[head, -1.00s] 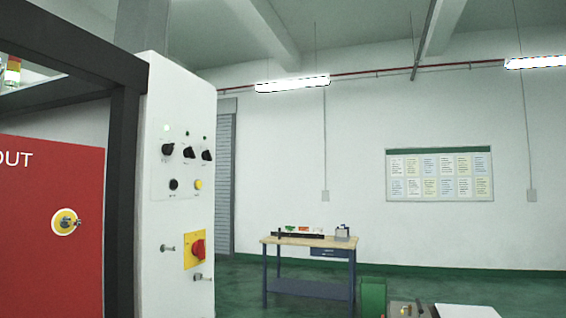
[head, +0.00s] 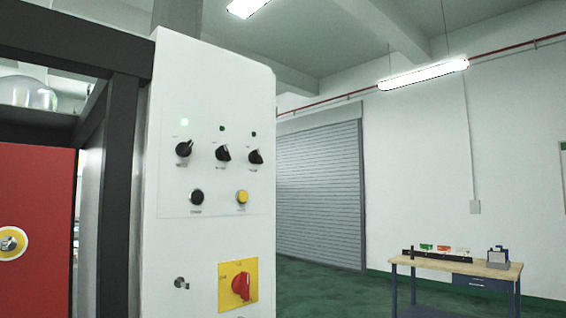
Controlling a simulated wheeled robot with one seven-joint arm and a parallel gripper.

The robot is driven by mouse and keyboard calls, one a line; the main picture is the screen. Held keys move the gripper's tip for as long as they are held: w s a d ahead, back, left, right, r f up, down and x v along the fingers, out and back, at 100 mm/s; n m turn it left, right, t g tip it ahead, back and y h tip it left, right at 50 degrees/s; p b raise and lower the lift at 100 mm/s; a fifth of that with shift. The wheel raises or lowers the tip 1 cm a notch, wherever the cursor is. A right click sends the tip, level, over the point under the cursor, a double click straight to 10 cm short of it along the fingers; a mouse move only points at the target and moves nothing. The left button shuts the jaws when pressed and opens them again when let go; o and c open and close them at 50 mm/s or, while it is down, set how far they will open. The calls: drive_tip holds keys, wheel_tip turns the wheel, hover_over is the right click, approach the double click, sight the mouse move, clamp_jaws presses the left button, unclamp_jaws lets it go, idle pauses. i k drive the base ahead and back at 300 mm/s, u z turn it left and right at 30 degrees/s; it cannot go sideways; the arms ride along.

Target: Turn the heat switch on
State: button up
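A white control cabinet (head: 205,80) stands left of centre in the head view. Its panel has a row of three black rotary switches: the left one (head: 183,149), the middle one (head: 223,153) and the right one (head: 256,157). The labels are too small to read, so I cannot tell which is the heat switch. A black button (head: 197,197) and a yellow button (head: 242,197) sit below. My gripper is not in view.
A red rotary handle on a yellow plate (head: 224,297) and a metal peg (head: 181,283) are lower on the cabinet. A black frame (head: 122,190) and red panel (head: 35,210) stand left. A workbench (head: 430,263) is at right; green floor before the shutter (head: 320,190) looks clear.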

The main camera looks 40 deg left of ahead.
sight(254, 157)
drive_tip(key=u, duration=0.8)
drive_tip(key=i, duration=0.8)
drive_tip(key=u, duration=1.25)
drive_tip(key=i, duration=0.2)
